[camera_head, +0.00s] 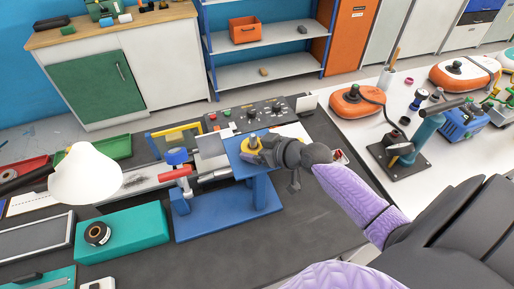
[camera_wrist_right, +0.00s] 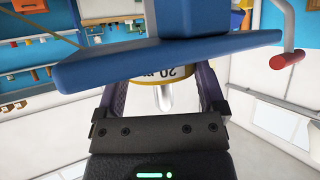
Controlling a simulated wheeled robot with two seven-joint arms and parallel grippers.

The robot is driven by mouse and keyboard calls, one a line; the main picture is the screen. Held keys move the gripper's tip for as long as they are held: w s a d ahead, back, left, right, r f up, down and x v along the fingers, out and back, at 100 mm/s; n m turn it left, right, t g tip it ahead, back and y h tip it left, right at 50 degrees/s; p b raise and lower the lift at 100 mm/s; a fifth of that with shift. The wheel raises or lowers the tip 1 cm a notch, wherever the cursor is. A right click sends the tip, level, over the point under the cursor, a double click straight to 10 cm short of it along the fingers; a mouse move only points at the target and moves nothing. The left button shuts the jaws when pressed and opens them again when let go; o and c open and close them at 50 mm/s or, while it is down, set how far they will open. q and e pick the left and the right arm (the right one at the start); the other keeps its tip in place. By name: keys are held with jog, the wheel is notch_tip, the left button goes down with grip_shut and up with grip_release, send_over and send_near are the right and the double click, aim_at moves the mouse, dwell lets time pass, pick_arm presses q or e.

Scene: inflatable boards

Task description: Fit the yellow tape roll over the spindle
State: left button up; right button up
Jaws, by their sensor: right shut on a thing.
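The yellow tape roll (camera_head: 252,147) is at the top of the blue stand (camera_head: 262,190) in the head view. My right gripper (camera_head: 264,147) is shut on it from the right. In the right wrist view, which looks upside down, the yellow roll (camera_wrist_right: 160,78) with black print sits between the purple fingers, close against the blue platform (camera_wrist_right: 180,55). The metal spindle (camera_wrist_right: 163,98) sticks out past the roll. The roll appears to be around it, but its hole is hidden. My left gripper is not in view.
A teal block (camera_head: 140,228) with a dark roll (camera_head: 97,233) on it stands left of the stand. A white lamp-like shade (camera_head: 85,177) and a red-handled part (camera_head: 175,172) are also left. A control panel (camera_head: 248,114) lies behind. Dark bench surface is clear in front.

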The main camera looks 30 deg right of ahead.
jog(key=o, duration=1)
jog(key=shift+c, duration=0.2)
jog(key=shift+r, duration=0.25)
jog(key=p+v, duration=0.1)
jog(key=v, duration=1.1)
jog(key=shift+f, duration=0.2)
